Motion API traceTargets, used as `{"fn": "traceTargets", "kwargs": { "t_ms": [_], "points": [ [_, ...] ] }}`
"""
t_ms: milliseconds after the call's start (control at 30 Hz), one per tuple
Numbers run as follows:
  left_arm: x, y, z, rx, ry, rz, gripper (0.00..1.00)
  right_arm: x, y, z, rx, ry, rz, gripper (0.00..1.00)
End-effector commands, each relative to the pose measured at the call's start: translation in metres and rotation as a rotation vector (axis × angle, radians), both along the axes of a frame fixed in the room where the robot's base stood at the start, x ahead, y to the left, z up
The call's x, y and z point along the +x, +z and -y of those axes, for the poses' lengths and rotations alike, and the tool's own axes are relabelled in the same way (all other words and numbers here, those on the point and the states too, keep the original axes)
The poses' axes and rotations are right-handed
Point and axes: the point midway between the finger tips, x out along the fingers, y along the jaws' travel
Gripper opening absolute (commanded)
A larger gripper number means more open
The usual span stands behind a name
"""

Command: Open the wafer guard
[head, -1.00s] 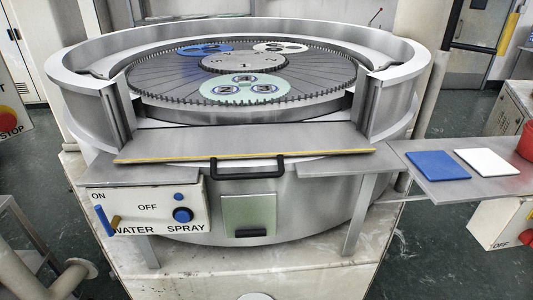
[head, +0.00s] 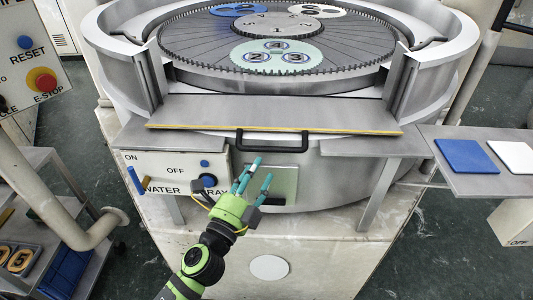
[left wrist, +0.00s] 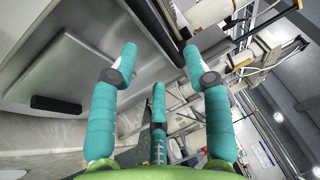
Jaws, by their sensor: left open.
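The wafer guard appears to be the flat grey panel (head: 270,113) with a yellow front edge, lying across the front opening of the round lapping machine. A black bar handle (head: 272,148) hangs at its front edge. My left gripper (head: 254,177) is open and empty, below and left of that handle in the head view, in front of the machine and apart from the handle. In the left wrist view my spread teal fingers (left wrist: 163,72) have nothing between them. A dark bar (left wrist: 152,22) passes near their tips; I cannot tell if it is the handle. My right gripper is not in view.
A small door (head: 284,185) with its own black handle is partly behind my fingers. A WATER SPRAY panel (head: 165,168) stands left of them. A side shelf (head: 455,178) with blue and white pads is at right. Wafers in carriers (head: 277,56) lie on the toothed plate.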

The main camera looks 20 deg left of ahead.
Motion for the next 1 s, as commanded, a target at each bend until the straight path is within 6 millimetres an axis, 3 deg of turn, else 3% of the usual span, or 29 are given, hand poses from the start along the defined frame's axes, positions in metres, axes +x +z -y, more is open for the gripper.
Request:
{"fn": "traceTargets", "kwargs": {
  "t_ms": [300,700,800,833,1000],
  "points": [
    [0.046,0.010,0.005,-0.003,0.000,0.000,0.49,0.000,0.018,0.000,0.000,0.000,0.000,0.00],
    [0.055,0.009,0.007,-0.004,0.000,-0.002,0.49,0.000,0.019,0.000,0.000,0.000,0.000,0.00],
    [0.055,0.009,0.006,-0.004,0.000,-0.002,0.09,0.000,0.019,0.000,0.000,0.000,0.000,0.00],
    [0.055,0.009,0.006,-0.004,0.000,-0.002,0.00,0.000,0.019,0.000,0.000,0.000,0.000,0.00],
    [0.055,0.010,0.006,-0.004,0.000,-0.002,0.00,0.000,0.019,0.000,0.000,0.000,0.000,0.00]
  ]
}}
